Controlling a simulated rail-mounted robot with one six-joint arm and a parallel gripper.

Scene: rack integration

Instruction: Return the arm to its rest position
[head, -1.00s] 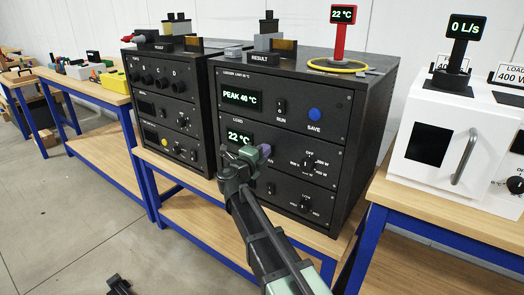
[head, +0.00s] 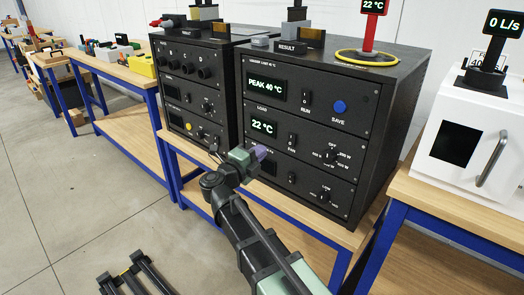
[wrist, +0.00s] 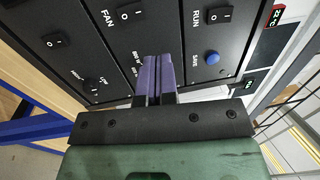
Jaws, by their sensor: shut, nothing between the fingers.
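My gripper (head: 261,152) is in front of the right black rack unit (head: 375,130), near its lower left panels. In the wrist view its two purple fingers (wrist: 159,75) are pressed together with nothing between them. The unit's panel, with switches marked FAN and RUN and a blue SAVE button (wrist: 212,58), lies beyond the fingers. In the head view its displays read PEAK 40 °C (head: 266,84) and 22 °C (head: 264,127). My arm reaches up from the bottom of the head view. I cannot tell the exact gap between fingertips and panel.
A second black unit (head: 190,95) stands to the left on the same wooden bench. A white box with a handle (head: 470,130) is on the right bench (head: 450,212). A yellow ring (head: 367,58) lies on the right unit. Open floor (head: 90,200) lies at left.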

